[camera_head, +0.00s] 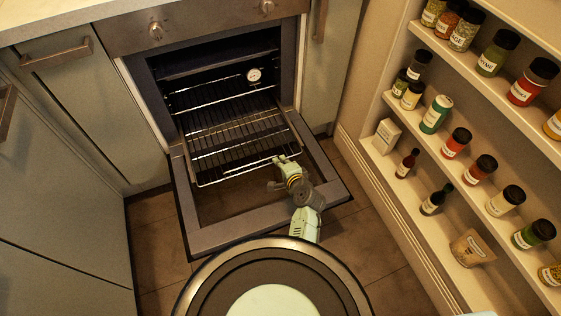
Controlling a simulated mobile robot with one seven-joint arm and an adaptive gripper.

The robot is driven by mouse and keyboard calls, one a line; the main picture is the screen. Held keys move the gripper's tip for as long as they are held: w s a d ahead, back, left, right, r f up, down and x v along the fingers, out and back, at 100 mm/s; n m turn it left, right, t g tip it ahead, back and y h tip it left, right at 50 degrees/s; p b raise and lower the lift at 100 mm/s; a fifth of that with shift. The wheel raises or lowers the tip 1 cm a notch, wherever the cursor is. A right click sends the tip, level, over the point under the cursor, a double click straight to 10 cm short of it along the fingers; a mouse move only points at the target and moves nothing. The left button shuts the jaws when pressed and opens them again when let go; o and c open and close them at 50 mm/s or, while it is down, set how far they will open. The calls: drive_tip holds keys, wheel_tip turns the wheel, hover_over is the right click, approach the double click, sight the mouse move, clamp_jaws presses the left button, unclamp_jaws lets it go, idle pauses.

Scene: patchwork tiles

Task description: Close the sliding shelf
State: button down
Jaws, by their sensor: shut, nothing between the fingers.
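The sliding shelf is a wire oven rack (235,140) that sticks partly out of the open oven (215,75), over the lowered oven door (235,232). Another rack (215,92) sits higher up inside the oven. My gripper (278,171) is shut and empty at the front right corner of the pulled-out rack, above the door. It looks very close to the rack's front bar, but I cannot tell whether it touches.
Grey cabinets (70,105) flank the oven on the left. A spice shelf (385,160) with several jars and bottles stands close on the right. A round thermometer (254,75) hangs inside the oven. Tiled floor (375,240) shows beside the door.

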sight(254, 113)
drive_tip(key=w+a+b, duration=0.2)
drive_tip(key=w+a, duration=0.1)
drive_tip(key=w, duration=0.6)
drive_tip(key=w+a+b, duration=0.3)
drive_tip(key=w, duration=0.6)
drive_tip(key=w+a+b, duration=0.3)
drive_tip(key=w, duration=0.6)
drive_tip(key=shift+w+f, duration=0.15)
drive_tip(key=shift+w, duration=0.1)
drive_tip(key=shift+w+a+b, duration=0.15)
drive_tip(key=shift+w+b, duration=0.2)
drive_tip(key=shift+w, duration=0.25)
